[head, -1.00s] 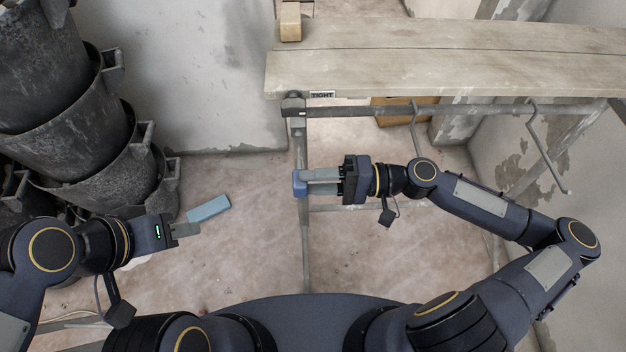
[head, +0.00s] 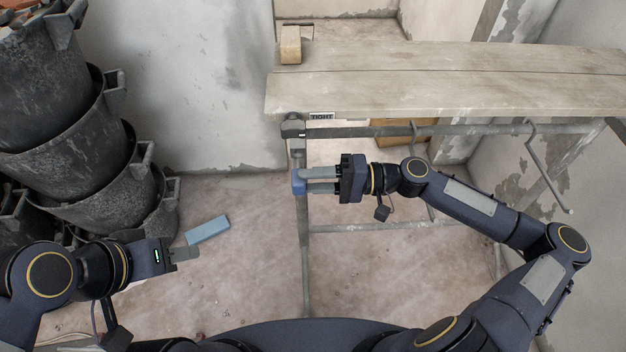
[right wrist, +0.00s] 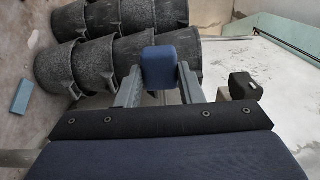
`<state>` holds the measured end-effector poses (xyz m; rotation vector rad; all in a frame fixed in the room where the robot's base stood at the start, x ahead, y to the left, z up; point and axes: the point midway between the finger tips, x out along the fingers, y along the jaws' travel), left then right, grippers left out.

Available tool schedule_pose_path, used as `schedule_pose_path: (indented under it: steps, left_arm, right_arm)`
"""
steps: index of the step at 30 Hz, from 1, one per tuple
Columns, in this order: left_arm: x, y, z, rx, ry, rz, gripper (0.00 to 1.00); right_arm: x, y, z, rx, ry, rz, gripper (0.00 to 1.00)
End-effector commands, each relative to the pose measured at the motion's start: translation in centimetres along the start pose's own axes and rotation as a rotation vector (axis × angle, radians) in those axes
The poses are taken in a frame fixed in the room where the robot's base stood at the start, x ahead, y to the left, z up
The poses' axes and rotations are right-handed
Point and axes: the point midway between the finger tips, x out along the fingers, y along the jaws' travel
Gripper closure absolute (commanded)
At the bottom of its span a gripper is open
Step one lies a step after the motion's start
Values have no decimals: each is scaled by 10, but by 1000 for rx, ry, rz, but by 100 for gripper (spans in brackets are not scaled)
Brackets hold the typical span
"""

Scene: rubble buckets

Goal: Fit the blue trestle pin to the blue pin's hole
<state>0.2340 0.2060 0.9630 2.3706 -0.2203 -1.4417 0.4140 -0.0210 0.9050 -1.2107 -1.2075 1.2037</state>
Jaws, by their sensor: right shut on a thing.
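My right gripper (head: 305,182) is shut on the blue trestle pin (head: 298,184). Only the pin's blue block-like head shows clearly. In the right wrist view the pin (right wrist: 160,67) sits between the two fingertips. In the head view the pin overlaps the trestle's upright post (head: 304,245), below the dark clamp (head: 293,129) at the end of the trestle's bar. I cannot tell whether pin and post touch. The blue pin's hole cannot be made out. My left gripper (head: 185,254) is low at the left, with nothing visible in it; its finger gap is unclear.
Wooden planks (head: 440,88) lie over the trestle, with a "TIGHT" label (head: 321,116) at the edge. Stacked black buckets (head: 85,150) stand at the left. A light blue block (head: 207,230) lies on the floor near my left gripper. A hook (head: 545,165) hangs at the right.

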Motion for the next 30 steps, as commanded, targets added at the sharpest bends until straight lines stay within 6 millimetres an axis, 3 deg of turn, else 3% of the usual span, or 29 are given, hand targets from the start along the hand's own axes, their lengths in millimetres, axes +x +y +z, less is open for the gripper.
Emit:
schedule_pose_path:
  steps: [19,30]
  left_arm:
    - [1,-1,1,0,0,0,64]
    - [3,-2,2,0,0,0,64]
  right_arm:
    - [0,0,-1,1,1,0,90]
    - [0,0,-13,0,0,0,90]
